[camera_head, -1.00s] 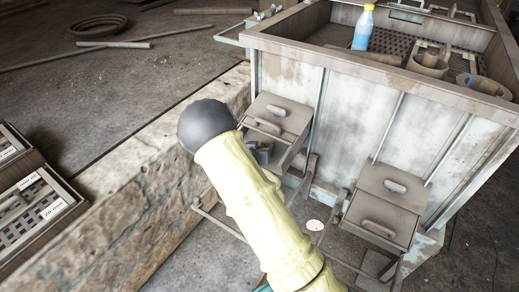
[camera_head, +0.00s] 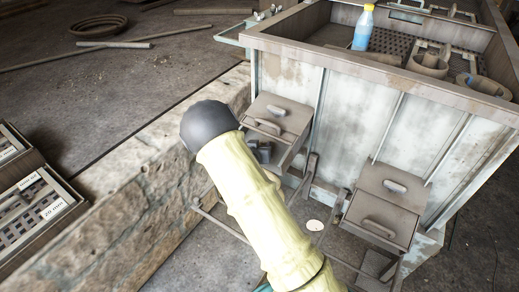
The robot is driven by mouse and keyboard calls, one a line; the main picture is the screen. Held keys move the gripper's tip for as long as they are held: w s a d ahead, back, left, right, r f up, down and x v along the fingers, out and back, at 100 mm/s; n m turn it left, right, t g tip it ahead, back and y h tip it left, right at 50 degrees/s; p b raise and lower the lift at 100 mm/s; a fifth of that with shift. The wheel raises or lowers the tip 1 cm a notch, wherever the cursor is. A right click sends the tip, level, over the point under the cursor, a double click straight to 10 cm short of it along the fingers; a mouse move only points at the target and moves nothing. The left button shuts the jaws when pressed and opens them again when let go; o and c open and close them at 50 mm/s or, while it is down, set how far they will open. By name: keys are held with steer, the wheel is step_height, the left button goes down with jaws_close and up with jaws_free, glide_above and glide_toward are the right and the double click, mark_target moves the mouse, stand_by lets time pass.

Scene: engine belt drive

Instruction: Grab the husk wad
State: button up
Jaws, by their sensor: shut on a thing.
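My cream arm with its dark rounded joint fills the middle of the head view. A small dark part, which looks like my gripper (camera_head: 261,152), shows just past the arm, at the lower front of the left lidded box. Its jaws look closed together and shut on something. The husk wad cannot be made out; it seems hidden between the jaws or behind the arm.
The left lidded box (camera_head: 284,112) and right lidded box (camera_head: 391,193) are on the front of a large worn metal bin (camera_head: 345,115). A blue bottle (camera_head: 363,30) stands inside the bin. A stone ledge (camera_head: 130,205) runs at left. Pipes lie on the floor behind.

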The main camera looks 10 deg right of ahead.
steer(key=shift+r, duration=0.6)
steer(key=s+a, duration=0.4)
steer(key=s, duration=0.4)
steer(key=s+a, duration=0.4)
steer(key=s, duration=0.4)
steer(key=shift+a+r, duration=0.15)
steer(key=shift+a, duration=0.05)
steer(key=shift+w+d, duration=0.1)
